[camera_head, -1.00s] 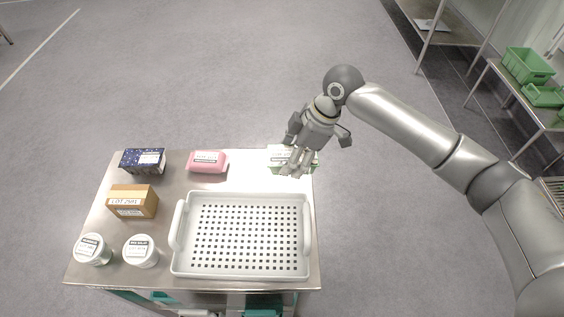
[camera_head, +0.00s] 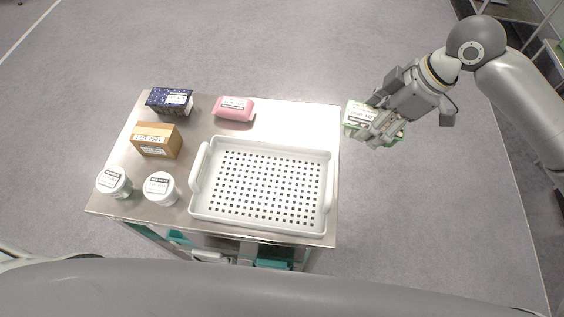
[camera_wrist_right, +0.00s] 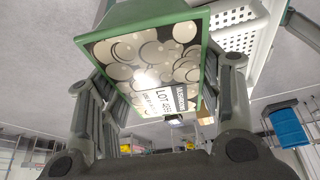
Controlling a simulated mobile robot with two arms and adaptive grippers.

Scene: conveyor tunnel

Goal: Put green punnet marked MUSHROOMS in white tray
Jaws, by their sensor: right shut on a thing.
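The green punnet (camera_head: 360,115) has a white label and mushroom pictures; its MUSHROOMS marking and lot label show in the right wrist view (camera_wrist_right: 140,55). My right gripper (camera_head: 377,128) is shut on it and holds it off the right edge of the table, to the right of the tray's back corner. The white tray (camera_head: 199,172) is empty, with a perforated floor and a raised handle at each end. Its rim also shows behind the punnet in the right wrist view (camera_wrist_right: 262,50). My left gripper is out of view.
The metal table (camera_head: 290,117) also holds a dark blue starry box (camera_head: 170,99), a pink pack (camera_head: 234,108), a brown box (camera_head: 157,140) and two white tubs (camera_head: 114,181), (camera_head: 161,188). The table's back right is bare. Open floor lies to the right.

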